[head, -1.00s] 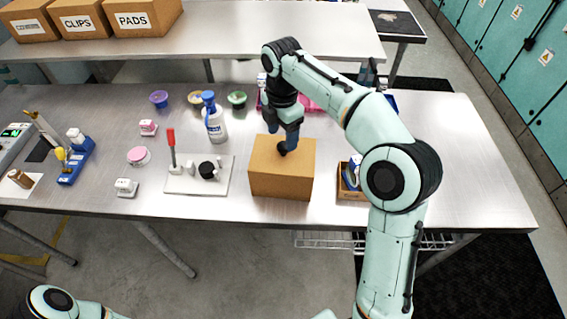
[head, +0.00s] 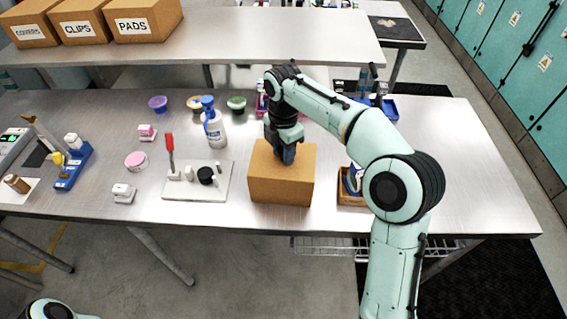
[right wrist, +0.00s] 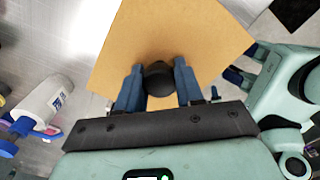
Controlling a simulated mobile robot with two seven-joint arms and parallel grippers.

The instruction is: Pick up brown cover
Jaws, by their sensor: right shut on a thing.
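The brown cover (head: 281,188) is a box-shaped cover standing on the metal table, just right of the white board. It appears to rest on the table. Its flat top fills the middle of the right wrist view (right wrist: 172,30). A round black knob (right wrist: 158,80) sits on that top. My right gripper (head: 285,157) points down onto the cover's top. In the right wrist view its blue fingers (right wrist: 158,84) stand on both sides of the knob, shut on it. My left gripper is out of view.
Left of the cover stand a white board (head: 198,183) with a red-handled tool and a white-blue bottle (head: 213,128). A wooden tray (head: 350,190) is close on the right, partly behind my arm. Bowls stand behind.

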